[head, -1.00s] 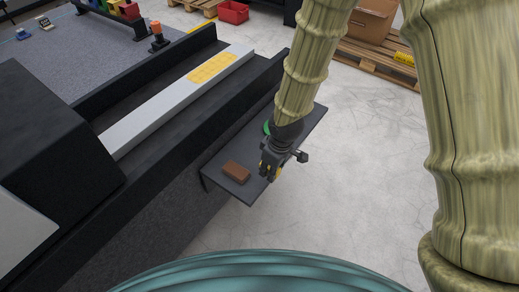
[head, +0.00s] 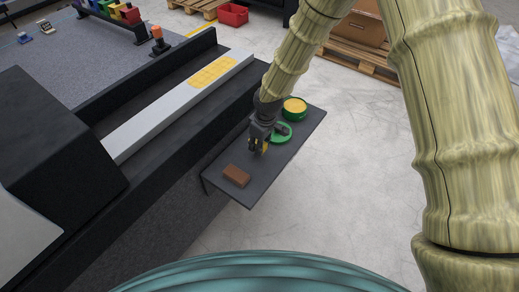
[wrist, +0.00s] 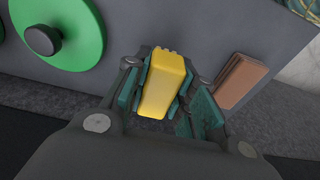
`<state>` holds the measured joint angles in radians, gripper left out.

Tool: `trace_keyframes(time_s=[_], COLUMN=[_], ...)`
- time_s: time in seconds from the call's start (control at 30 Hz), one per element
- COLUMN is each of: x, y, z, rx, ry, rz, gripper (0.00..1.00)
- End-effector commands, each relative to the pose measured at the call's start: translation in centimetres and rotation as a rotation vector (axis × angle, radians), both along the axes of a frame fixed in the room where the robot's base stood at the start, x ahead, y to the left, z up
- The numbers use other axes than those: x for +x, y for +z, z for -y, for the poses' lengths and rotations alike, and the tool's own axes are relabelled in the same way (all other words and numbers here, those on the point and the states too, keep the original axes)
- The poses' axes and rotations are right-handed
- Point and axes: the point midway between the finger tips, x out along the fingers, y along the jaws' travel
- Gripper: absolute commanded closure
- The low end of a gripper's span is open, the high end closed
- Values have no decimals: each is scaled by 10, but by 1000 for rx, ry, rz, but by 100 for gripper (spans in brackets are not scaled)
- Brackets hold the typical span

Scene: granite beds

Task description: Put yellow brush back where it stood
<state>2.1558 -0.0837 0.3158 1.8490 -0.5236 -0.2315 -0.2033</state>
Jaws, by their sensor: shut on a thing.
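My gripper (head: 258,148) is shut on the yellow brush (wrist: 165,84), which sits between the two finger pads in the wrist view. In the head view my gripper is over the dark side shelf (head: 222,157), between a brown block (head: 236,176) and a green disc with a dark knob (head: 281,132). In the wrist view the brown block (wrist: 244,80) lies right of the brush, and the green disc (wrist: 84,28) is at upper left. I cannot tell whether the brush touches the shelf. The fingers hide much of the brush in the head view.
A round green tin with a yellow top (head: 294,108) stands at the shelf's far end. The black machine bed with a pale rail (head: 165,115) and a yellow patch (head: 212,71) runs along the shelf's left side. Open concrete floor lies to the right.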

Motion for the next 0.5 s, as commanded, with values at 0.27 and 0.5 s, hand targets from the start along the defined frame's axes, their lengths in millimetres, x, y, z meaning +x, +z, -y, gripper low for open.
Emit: trace_keyframes(time_s=[0.27, 0.5], x=[-2, -2], y=[-29, -30], z=[0, 0], rx=[-2, -1], ry=[0, 0], rz=[-3, -2], gripper=[100, 100])
